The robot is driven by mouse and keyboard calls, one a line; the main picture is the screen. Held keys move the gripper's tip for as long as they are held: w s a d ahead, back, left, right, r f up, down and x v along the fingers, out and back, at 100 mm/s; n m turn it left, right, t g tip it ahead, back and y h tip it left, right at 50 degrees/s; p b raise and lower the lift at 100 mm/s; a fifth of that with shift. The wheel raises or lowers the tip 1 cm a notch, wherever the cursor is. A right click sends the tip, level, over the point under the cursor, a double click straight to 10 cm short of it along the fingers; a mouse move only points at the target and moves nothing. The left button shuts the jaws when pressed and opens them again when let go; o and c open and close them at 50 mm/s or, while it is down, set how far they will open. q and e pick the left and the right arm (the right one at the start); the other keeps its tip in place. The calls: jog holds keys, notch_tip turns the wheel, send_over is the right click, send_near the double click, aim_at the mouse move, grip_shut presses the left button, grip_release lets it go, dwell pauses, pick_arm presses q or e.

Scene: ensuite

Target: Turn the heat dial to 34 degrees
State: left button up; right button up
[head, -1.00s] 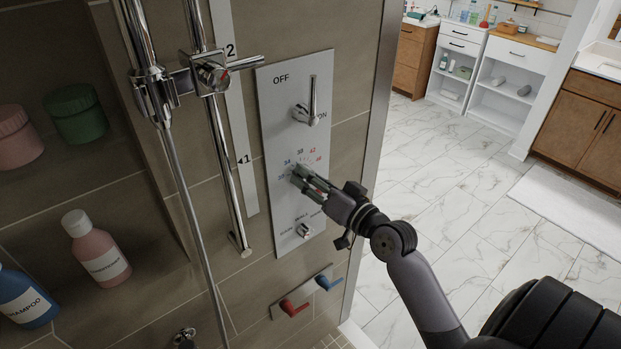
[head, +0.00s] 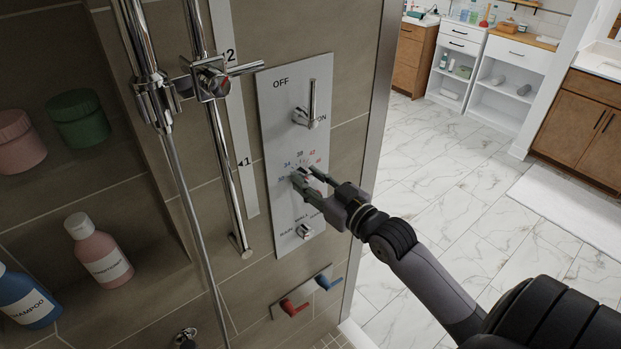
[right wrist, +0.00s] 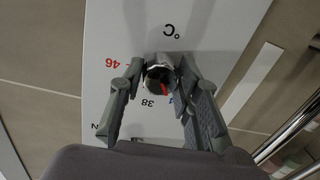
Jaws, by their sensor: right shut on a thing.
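The heat dial (right wrist: 158,74) is a small round metal knob with a red mark, on a pale wall panel (head: 283,215). Coloured degree numbers ring it; 38 and a red 46 are readable in the right wrist view, where the panel appears upside down. The red mark points down and slightly right there, near a partly hidden blue number; the exact reading cannot be told. My right gripper (right wrist: 156,72) is shut on the dial, one finger on each side. In the head view the right gripper (head: 303,176) covers most of the dial. My left gripper is not in view.
An ON/OFF lever (head: 310,108) sits above the dial and a small selector knob (head: 304,231) below it. Red (head: 293,307) and blue (head: 328,281) handles are lower down. A shower rail (head: 220,150) stands to the left. Open floor lies to the right.

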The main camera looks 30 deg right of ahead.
dwell(0.3)
jog(key=o, duration=1.1)
jog(key=shift+o, duration=0.2)
jog(key=shift+s, duration=0.15)
jog(key=s+d, duration=0.1)
jog(key=s, duration=1)
jog(key=shift+s+d+r, duration=0.2)
jog(key=shift+s, duration=0.1)
